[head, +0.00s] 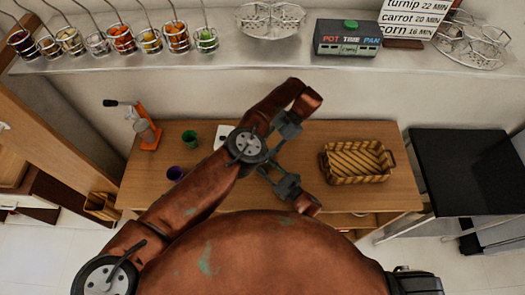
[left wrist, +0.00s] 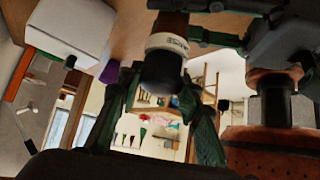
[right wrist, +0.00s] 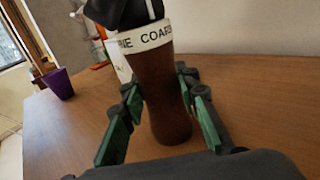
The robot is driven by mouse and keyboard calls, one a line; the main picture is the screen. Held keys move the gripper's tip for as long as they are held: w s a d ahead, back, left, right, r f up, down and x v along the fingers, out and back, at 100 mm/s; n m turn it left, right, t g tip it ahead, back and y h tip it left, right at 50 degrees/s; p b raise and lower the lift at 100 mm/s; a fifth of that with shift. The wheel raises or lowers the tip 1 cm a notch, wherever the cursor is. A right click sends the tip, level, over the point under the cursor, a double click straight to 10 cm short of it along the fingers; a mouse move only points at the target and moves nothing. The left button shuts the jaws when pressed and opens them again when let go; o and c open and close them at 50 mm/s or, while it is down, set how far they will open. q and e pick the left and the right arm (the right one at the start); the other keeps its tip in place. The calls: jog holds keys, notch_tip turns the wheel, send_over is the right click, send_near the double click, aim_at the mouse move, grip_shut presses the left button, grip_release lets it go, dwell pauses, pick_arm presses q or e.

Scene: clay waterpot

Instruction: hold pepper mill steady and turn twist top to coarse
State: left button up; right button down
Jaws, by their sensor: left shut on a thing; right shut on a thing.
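The pepper mill has a brown body (right wrist: 160,90), a white lettered band (right wrist: 150,36) and a dark twist top (right wrist: 128,12). It stands upright on the wooden table. In the right wrist view, "COARSE" shows on the band, and a pale line on the top is above that word. My right gripper (right wrist: 158,88) is shut on the brown body, with a green-padded finger at each side. My left gripper (left wrist: 160,88) is shut on the dark top, which also shows in the left wrist view (left wrist: 161,70). In the head view, my arms hide the mill.
On the table (head: 300,140) are an orange press (head: 147,132), green cup (head: 190,139) and purple cup (head: 176,173) at left, a white box (head: 222,133) near my arm, and a wicker basket (head: 357,162) at right. A shelf (head: 290,62) with jars runs behind.

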pick_arm(q)
jog(key=o, duration=1.2)
jog(key=shift+m, duration=0.3)
jog(key=m+t+y, duration=0.1)
jog(key=m+t, duration=0.2)
jog(key=shift+m, duration=0.3)
jog(key=m+t, duration=0.2)
jog(key=m, duration=0.1)
jog(key=shift+t, duration=0.3)
jog(key=m+t, duration=0.2)
jog(key=m, duration=0.2)
jog(key=shift+t+h, duration=0.4)
jog(key=m+t+h, duration=0.1)
jog(key=m+t, duration=0.1)
jog(key=m, duration=0.2)
jog(key=shift+h, duration=0.4)
jog(key=v, duration=1.2)
jog(key=shift+s+f, duration=0.2)
